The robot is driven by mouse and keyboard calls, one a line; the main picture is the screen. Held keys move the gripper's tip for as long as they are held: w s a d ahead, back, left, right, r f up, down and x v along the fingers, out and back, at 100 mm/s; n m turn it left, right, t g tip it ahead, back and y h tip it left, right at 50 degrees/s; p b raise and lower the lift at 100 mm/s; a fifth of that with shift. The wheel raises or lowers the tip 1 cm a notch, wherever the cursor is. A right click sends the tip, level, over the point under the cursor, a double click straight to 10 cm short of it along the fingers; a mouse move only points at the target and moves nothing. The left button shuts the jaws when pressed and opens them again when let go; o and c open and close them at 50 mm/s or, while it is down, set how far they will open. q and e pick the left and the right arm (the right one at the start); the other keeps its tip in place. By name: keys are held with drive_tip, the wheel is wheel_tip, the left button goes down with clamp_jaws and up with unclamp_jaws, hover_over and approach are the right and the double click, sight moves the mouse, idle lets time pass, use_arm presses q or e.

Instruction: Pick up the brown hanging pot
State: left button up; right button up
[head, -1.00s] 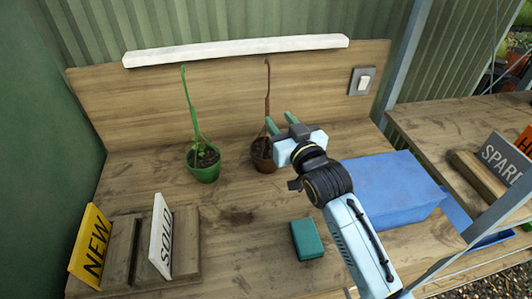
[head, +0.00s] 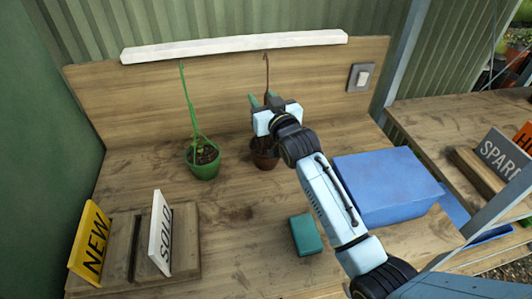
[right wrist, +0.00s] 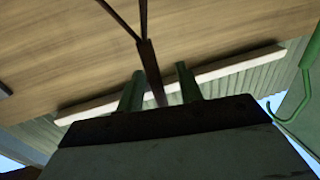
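The brown hanging pot (head: 265,161) stands upright on the wooden bench, with a thin brown hanger (head: 266,70) rising from it to a hook. My right gripper (head: 262,98) is at the hanger, above the pot, and its arm hides part of the plant. In the right wrist view the brown hanger (right wrist: 150,66) runs between the two green fingertips (right wrist: 160,82). They stand apart with gaps beside the hanger, so the gripper is open around it. My left gripper is not in view.
A green hanging pot (head: 204,168) stands just left of the brown one. A white bar (head: 235,46) runs along the top of the backboard. A blue box (head: 390,190) and a teal block (head: 307,235) are on the right. NEW (head: 91,243) and SOLD (head: 160,233) signs stand front left.

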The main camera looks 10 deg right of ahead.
clamp_jaws()
idle(1.4)
